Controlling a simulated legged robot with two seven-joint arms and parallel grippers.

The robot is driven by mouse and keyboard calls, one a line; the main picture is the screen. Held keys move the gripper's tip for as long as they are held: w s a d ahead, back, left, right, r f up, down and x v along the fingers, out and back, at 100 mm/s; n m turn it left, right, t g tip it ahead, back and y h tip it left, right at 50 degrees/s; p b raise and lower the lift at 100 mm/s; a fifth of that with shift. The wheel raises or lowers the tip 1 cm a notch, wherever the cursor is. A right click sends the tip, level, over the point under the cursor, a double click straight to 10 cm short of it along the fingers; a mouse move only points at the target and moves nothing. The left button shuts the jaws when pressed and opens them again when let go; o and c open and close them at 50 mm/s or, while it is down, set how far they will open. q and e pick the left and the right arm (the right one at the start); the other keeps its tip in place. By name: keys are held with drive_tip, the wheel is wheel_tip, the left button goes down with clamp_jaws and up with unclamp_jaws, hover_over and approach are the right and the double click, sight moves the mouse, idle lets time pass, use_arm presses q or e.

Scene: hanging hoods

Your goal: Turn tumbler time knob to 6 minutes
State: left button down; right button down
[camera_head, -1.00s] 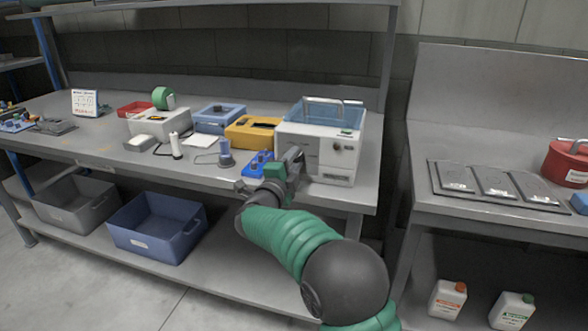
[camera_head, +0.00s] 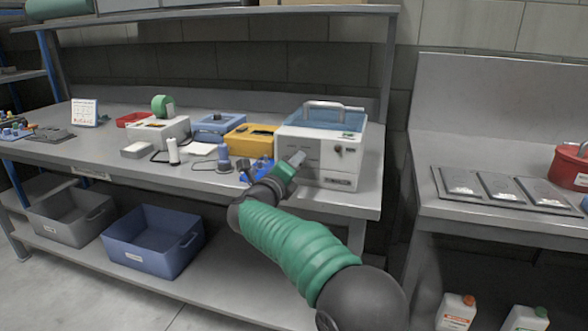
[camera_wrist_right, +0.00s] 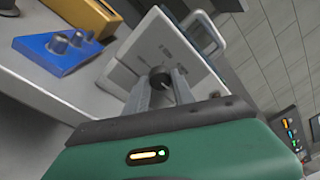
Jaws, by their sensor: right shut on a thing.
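The tumbler (camera_head: 318,155) is a white box with a blue lid and a grey handle, standing near the right end of the bench. In the right wrist view, its front panel (camera_wrist_right: 155,48) faces me with a dark round knob (camera_wrist_right: 159,79). My right gripper (camera_head: 299,158) reaches the left part of the front panel. In the right wrist view, the two fingers of my right gripper (camera_wrist_right: 160,88) are closed on the knob's sides. The knob's scale is too small to read, and the gripper hides the knob in the head view. My left gripper is not in view.
A blue block with knobs (camera_wrist_right: 67,50) sits on the bench left of the tumbler, close to my right gripper. A yellow box (camera_head: 250,138) stands behind it. The bench's front edge (camera_head: 330,206) passes below my right arm. Blue (camera_head: 153,253) and grey bins stand on the lower shelf.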

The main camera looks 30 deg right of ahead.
drive_tip(key=shift+f, duration=0.45)
drive_tip(key=shift+a, duration=0.1)
drive_tip(key=c, duration=1.1)
unclamp_jaws()
drive_tip(key=shift+w, duration=0.1)
drive_tip(key=shift+o, duration=0.2)
drive_tip(key=shift+r, duration=0.2)
drive_tip(key=p+v, duration=0.3)
drive_tip(key=v, duration=1.3)
drive_tip(key=shift+s+a, duration=0.25)
drive_tip(key=shift+s, duration=0.05)
drive_tip(key=shift+w, duration=0.1)
